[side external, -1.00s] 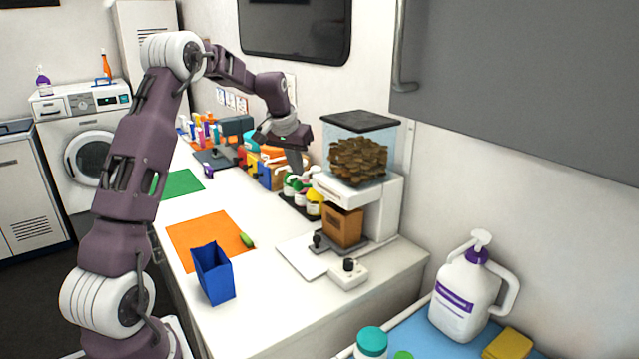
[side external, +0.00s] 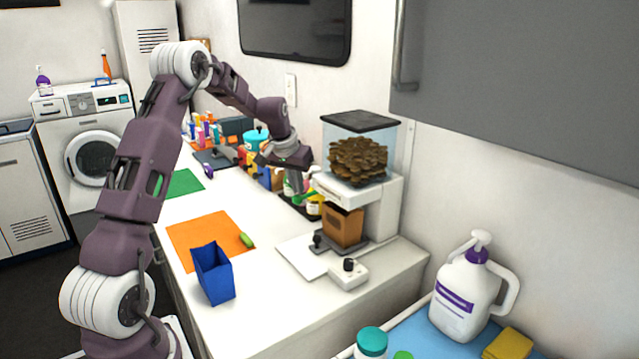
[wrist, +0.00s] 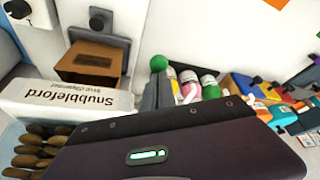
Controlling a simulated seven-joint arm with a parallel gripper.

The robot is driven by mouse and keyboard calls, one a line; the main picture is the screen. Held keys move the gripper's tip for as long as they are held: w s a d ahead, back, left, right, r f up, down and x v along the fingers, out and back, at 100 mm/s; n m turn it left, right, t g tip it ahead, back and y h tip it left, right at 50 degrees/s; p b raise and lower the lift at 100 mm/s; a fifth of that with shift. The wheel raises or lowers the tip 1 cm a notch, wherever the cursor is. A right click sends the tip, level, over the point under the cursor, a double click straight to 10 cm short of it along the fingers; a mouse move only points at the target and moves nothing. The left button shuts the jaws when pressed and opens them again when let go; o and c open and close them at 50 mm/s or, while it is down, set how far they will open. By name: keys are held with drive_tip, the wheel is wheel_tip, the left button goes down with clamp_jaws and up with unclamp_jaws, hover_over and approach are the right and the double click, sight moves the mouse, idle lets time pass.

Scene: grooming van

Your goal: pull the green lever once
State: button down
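The green lever's round knob (wrist: 158,62) shows in the wrist view, just past my fingertips and beside the white treat dispenser. In the side view the green lever (side external: 307,197) shows at the dispenser's left side, close to my gripper (side external: 298,190). My gripper points down there. In the wrist view my grey fingers (wrist: 158,90) look close together right at the knob. I cannot tell whether they touch it or how far they are apart. The dispenser (side external: 386,205) has a clear hopper of brown treats on top and a brown box under its spout.
Several small bottles (wrist: 189,84) stand right behind the lever. A blue open container (side external: 213,274) and an orange mat (side external: 195,235) lie in front on the white counter. A white box with a black knob (side external: 348,275) sits near the dispenser.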

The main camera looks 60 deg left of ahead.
drive_tip(key=shift+f, duration=0.75)
drive_tip(key=shift+r, duration=3.4)
wheel_tip(320, 180, up, 5)
